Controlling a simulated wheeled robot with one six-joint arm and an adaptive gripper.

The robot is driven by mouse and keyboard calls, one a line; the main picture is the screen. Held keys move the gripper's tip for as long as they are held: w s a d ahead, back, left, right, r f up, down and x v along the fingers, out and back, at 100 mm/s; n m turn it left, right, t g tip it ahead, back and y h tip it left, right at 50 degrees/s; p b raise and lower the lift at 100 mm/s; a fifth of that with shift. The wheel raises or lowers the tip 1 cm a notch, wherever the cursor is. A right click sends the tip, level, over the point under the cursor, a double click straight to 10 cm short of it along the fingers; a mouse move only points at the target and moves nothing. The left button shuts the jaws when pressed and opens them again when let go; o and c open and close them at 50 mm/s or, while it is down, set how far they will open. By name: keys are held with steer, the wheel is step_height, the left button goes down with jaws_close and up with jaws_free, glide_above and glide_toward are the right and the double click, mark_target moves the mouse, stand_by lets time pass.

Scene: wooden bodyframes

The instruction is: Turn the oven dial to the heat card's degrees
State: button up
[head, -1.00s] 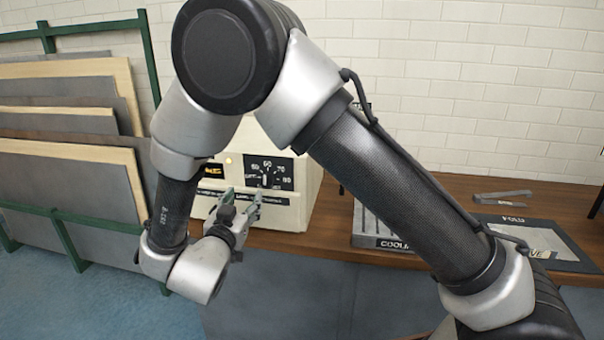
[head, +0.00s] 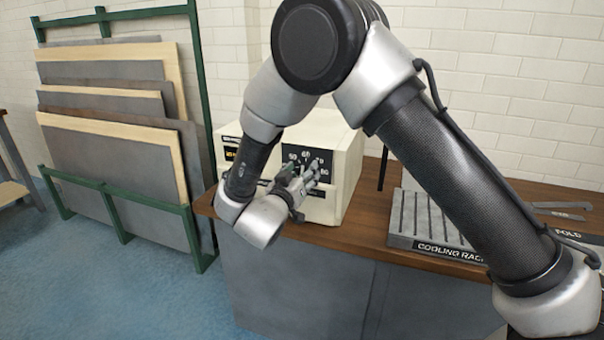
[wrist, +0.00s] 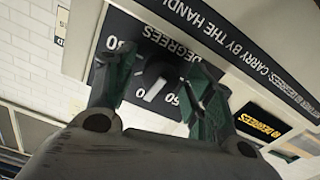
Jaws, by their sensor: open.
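The oven (head: 345,160) is a cream box on the wooden bench, with a black dial panel (head: 318,153) on its front. In the wrist view the dial (wrist: 157,78) is a dark round knob with a white pointer mark, among white numbers that include 60 and 80. I cannot tell its exact reading. My gripper (head: 300,182) is open in front of the panel. In the wrist view its two green fingers stand either side of the dial; contact cannot be told. A dark plate with yellow lettering (wrist: 262,127) ends in "0 DEGREES"; its first digit is unclear.
A grey cooling rack (head: 425,222) stands on the bench (head: 368,215) right of the oven. A green rack (head: 200,130) of boards stands to the left. Metal tools (head: 562,206) lie at the far right. My arm crosses in front of the bench.

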steer(key=shift+c, duration=0.4)
steer(key=c, duration=0.9)
steer(key=shift+c, duration=0.2)
steer(key=shift+m, duration=0.3)
steer(key=m, duration=0.3)
steer(key=shift+d+m, duration=0.15)
steer(key=shift+m, duration=1.95)
